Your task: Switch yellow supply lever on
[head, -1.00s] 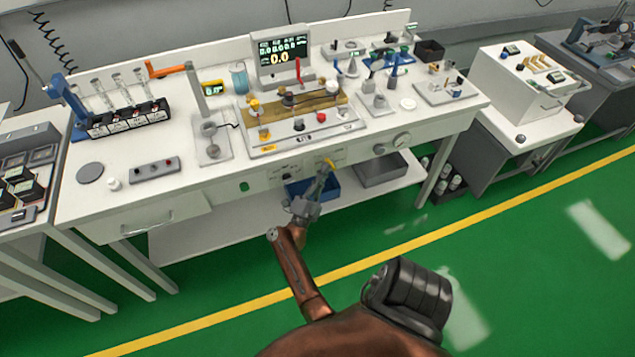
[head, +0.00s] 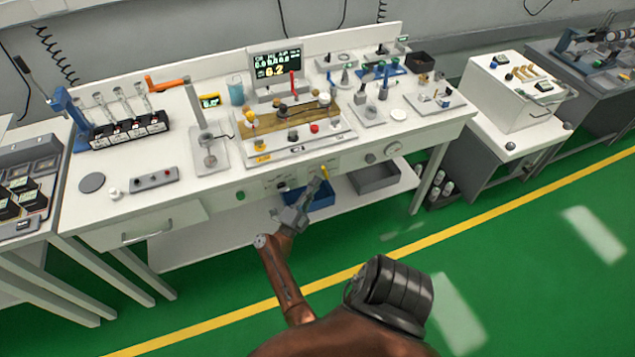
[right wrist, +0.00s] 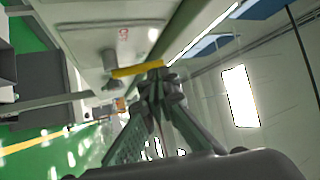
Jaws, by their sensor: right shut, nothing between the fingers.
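The yellow supply lever (head: 324,172) is on the front panel of the white bench, below the worktop. In the right wrist view the lever (right wrist: 134,71) is a yellow bar reaching left from the fingertips. My right gripper (head: 316,187) is shut and empty, with its tips at the lever. In the right wrist view the closed fingertips (right wrist: 157,82) overlap one end of the lever; I cannot tell whether they touch it. The bench display (head: 276,66) reads 0.2. My left gripper is out of view.
A blue bin (head: 320,197) and a grey tray (head: 374,178) sit on the lower shelf behind and beside my right gripper. The green floor (head: 520,265) in front is open.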

